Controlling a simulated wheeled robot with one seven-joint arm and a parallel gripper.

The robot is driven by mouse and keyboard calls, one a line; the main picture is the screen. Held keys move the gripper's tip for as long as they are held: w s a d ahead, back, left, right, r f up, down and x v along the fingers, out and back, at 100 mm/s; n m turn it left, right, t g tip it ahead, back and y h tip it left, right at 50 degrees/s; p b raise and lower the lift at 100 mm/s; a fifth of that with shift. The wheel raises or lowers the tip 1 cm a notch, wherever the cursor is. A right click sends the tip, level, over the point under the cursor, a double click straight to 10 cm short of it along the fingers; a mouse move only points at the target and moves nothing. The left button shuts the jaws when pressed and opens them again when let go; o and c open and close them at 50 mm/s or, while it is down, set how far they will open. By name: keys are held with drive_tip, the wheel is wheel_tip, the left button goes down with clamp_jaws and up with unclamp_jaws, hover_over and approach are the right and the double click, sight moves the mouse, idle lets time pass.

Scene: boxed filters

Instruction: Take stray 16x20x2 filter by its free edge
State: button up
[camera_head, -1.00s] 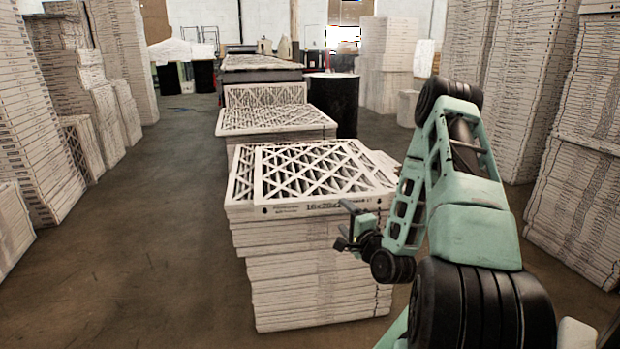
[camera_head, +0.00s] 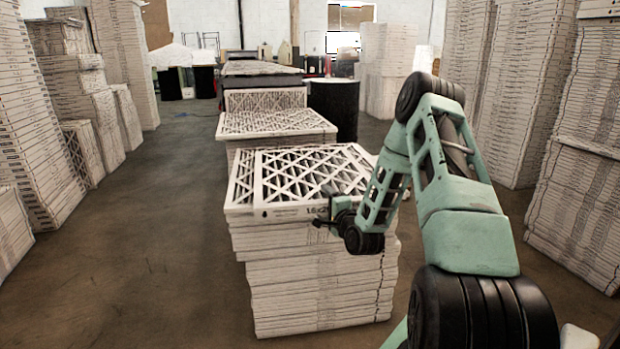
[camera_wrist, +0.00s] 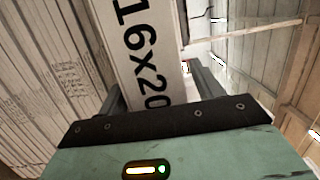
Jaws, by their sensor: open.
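The stray filter (camera_head: 285,212) lies on top of the front stack, a white-framed panel with a diagonal lattice and 16x20 print on its front edge. It sits askew over the filters under it. My gripper (camera_head: 326,212) is at the right part of that front edge and covers some of the print. In the wrist view the open gripper (camera_wrist: 155,96) has one finger on each side of the filter's printed edge (camera_wrist: 142,45). I cannot tell whether the fingers touch it.
The front stack (camera_head: 310,295) of filters stands on the floor. A second stack (camera_head: 275,122) stands behind it, beside a black drum (camera_head: 335,108). Tall filter stacks line the left (camera_head: 40,150) and right (camera_head: 575,200). The left floor aisle (camera_head: 150,230) is clear.

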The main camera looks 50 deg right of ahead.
drive_tip(key=c, duration=1.2)
drive_tip(key=shift+r, duration=0.1)
